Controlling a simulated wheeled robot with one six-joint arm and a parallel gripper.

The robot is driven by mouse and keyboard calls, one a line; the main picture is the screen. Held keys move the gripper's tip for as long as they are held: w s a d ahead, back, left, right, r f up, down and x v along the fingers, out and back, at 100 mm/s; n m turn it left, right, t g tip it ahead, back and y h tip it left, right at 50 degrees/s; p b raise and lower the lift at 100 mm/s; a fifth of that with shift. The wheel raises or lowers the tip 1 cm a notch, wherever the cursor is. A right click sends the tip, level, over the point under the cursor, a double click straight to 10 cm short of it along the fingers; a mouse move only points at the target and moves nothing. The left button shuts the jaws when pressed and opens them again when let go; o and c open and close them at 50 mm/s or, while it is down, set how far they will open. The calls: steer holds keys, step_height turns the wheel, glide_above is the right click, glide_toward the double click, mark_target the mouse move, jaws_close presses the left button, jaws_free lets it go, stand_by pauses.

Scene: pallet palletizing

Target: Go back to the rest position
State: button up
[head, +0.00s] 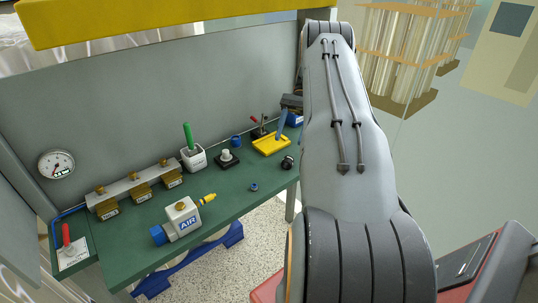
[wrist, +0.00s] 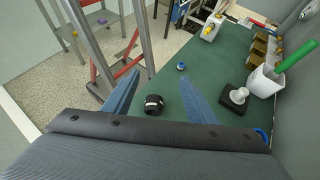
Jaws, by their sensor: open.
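My gripper (wrist: 158,66) shows in the wrist view with its two blue fingers spread apart and nothing held between them. It is above the green workbench (wrist: 215,65). A black ring-shaped part (wrist: 154,105) appears between the fingers in that view but below them, apart from both. In the head view my arm reaches up and away over the right end of the bench (head: 135,235), and its far end is mostly hidden behind the upper links.
A yellow tray (head: 271,147), a white cup (head: 194,158) with a green stick, a black-based knob (head: 228,160) and a small blue part (head: 254,187) stand on the bench. A valve block marked AIR (head: 183,220) is in front. A grey panel (head: 180,75) rises behind.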

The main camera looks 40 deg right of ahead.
steer(key=shift+a, duration=0.1)
steer(key=w+a+n+t+h+b, duration=0.25)
steer(key=a+n+h, duration=0.35)
steer(key=a, duration=1.3)
steer(key=s+a+f+n+t+h+b, duration=0.1)
steer(key=s+a+n+t+h+b, duration=0.2)
steer(key=s+a, duration=1)
steer(key=a+n+t+h, duration=0.1)
steer(key=a+n+t, duration=0.1)
steer(key=shift+f+n, duration=0.15)
steer(key=shift+n, duration=0.15)
